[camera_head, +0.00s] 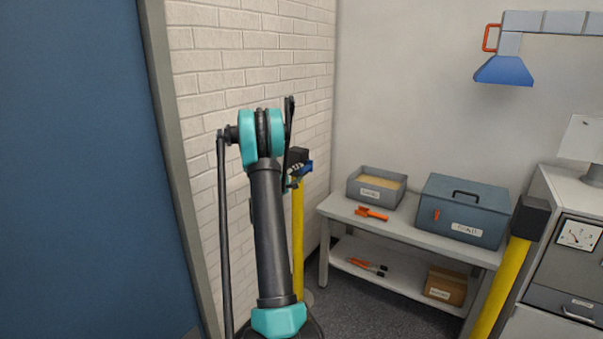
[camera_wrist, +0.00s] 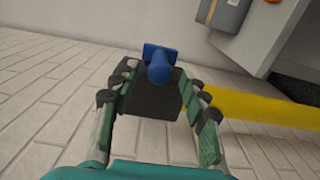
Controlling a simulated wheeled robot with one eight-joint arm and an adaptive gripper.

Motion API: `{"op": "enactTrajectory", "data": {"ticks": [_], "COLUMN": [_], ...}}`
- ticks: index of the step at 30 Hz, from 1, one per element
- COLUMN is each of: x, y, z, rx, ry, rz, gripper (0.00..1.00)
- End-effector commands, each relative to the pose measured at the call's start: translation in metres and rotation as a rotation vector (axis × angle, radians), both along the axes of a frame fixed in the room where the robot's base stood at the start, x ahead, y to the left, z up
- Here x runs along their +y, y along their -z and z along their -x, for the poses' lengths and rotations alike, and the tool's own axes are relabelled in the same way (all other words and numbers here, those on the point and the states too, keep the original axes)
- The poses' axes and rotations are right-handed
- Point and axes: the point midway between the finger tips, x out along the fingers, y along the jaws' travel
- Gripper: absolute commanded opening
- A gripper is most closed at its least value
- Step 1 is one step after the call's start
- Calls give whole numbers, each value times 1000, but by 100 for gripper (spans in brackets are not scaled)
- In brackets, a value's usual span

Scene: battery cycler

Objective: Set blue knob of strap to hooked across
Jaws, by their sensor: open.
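The blue knob (camera_wrist: 160,65) sticks out of a black head (camera_wrist: 150,100) on top of a yellow post (camera_wrist: 255,110). In the head view the knob (camera_head: 308,167) shows small at the black post head (camera_head: 299,155), just right of my arm. My gripper (camera_wrist: 163,84) is open, its two green-padded fingers on either side of the knob and head in the wrist view. I cannot tell whether the fingers touch the knob. In the head view my gripper is mostly hidden by my arm and the post head. No strap is seen stretched between the posts.
A second yellow post (camera_head: 502,285) with a black head (camera_head: 530,217) stands at the right. A bench (camera_head: 420,235) behind carries a grey sand bin (camera_head: 377,187) and a blue-grey box (camera_head: 464,207). A brick wall (camera_head: 250,60) is close beside the first post; a blue panel (camera_head: 75,170) stands left.

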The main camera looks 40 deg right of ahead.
Motion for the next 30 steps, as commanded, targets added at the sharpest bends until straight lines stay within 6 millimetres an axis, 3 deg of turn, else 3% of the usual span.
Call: {"op": "enactTrajectory", "data": {"ticks": [7, 18, 27, 30], "x": [-25, -29, -29, -29], "y": [0, 0, 0, 0], "z": [-10, -12, -12, -12], "rx": [0, 0, 0, 0], "ry": [1, -1, -1, -1], "rz": [0, 0, 0, 0], "gripper": [45, 45, 8, 0]}}
